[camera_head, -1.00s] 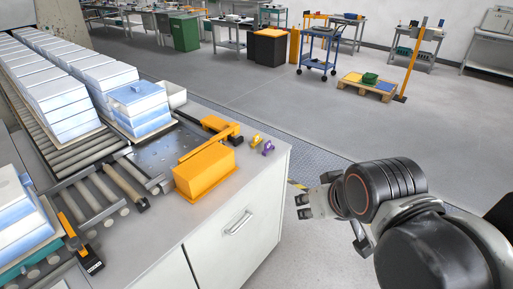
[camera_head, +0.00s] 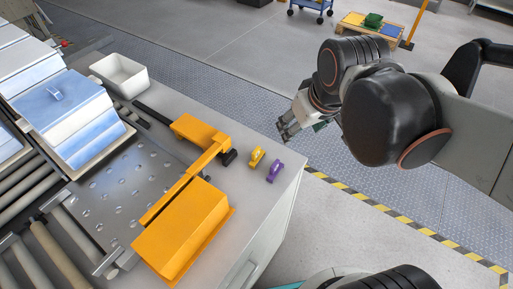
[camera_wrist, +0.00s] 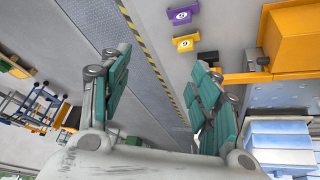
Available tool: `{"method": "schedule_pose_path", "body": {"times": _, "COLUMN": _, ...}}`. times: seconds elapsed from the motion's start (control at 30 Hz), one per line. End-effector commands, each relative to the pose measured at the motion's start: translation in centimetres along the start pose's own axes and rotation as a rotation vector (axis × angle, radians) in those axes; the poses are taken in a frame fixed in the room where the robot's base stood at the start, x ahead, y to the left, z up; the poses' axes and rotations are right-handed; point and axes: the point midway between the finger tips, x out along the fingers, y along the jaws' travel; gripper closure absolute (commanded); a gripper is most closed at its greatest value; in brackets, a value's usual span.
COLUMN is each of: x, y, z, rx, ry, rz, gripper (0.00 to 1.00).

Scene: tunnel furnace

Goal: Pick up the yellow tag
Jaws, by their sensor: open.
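The yellow tag (camera_head: 256,158) stands on the grey worktop near its right edge, just right of the orange pusher arm. It also shows in the wrist view (camera_wrist: 185,43), upper right of centre, with a dark mark on its face. A purple tag (camera_head: 275,172) stands beside it, a little nearer the front; it shows above the yellow one in the wrist view (camera_wrist: 181,14). My gripper (camera_head: 286,130) is beyond the worktop's right edge, to the upper right of the yellow tag and apart from it. In the wrist view its green-padded fingers (camera_wrist: 160,92) are spread wide with nothing between them.
An orange box (camera_head: 183,232) and its orange arm (camera_head: 203,138) stand left of the tags. A white open bin (camera_head: 119,74) and blue-white stacked boxes (camera_head: 68,117) are further left. A yellow-black floor stripe (camera_head: 382,208) runs right of the worktop.

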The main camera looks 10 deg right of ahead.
Motion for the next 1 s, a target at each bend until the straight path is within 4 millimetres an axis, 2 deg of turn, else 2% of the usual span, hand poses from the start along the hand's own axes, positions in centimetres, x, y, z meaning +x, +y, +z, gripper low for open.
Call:
{"method": "schedule_pose_path", "body": {"times": 0.03, "x": 0.5, "y": -0.3, "z": -1.1, "rx": -0.046, "ry": -0.032, "rz": -0.012, "gripper": 0.43}}
{"method": "schedule_pose_path", "body": {"times": 0.2, "x": 2.7, "y": -1.5, "z": -3.7, "rx": -0.205, "ry": -0.141, "rz": -0.057, "gripper": 0.43}}
{"method": "schedule_pose_path", "body": {"times": 0.5, "x": 8.0, "y": -4.1, "z": -7.0, "rx": -0.468, "ry": -0.314, "rz": -0.153, "gripper": 0.43}}
{"method": "schedule_pose_path", "body": {"times": 0.63, "x": 9.8, "y": -5.0, "z": -7.6, "rx": -0.545, "ry": -0.364, "rz": -0.187, "gripper": 0.43}}
{"method": "schedule_pose_path", "body": {"times": 0.8, "x": 11.2, "y": -5.7, "z": -7.8, "rx": -0.597, "ry": -0.395, "rz": -0.21, "gripper": 0.43}}
{"method": "schedule_pose_path", "body": {"times": 1.0, "x": 13.6, "y": -6.0, "z": -6.8, "rx": -0.605, "ry": -0.402, "rz": -0.215, "gripper": 0.43}}
